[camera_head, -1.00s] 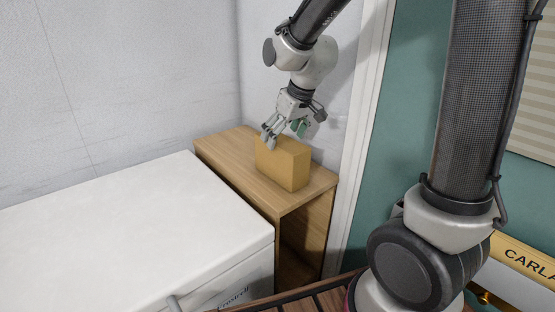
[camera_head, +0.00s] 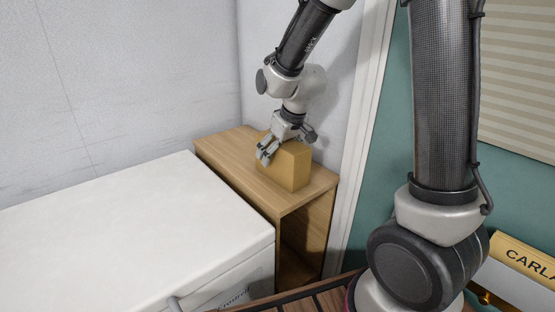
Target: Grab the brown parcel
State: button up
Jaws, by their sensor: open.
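The brown parcel (camera_head: 290,169) is a plain box standing upright on top of a small wooden cabinet (camera_head: 232,155), in the corner by the wall. My gripper (camera_head: 272,152) points down at the parcel from above, with its fingers open. One finger shows in front of the parcel's upper left part. The other finger is hidden behind the gripper and the parcel, so I cannot tell whether either finger touches the box.
A white chest-like appliance (camera_head: 120,230) with a flat top stands left of the cabinet. A white door frame (camera_head: 358,130) and a green wall (camera_head: 387,150) lie to the right. The cabinet top is bare at its left end.

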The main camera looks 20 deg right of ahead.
jog(key=shift+c, duration=0.4)
jog(key=c, duration=1.1)
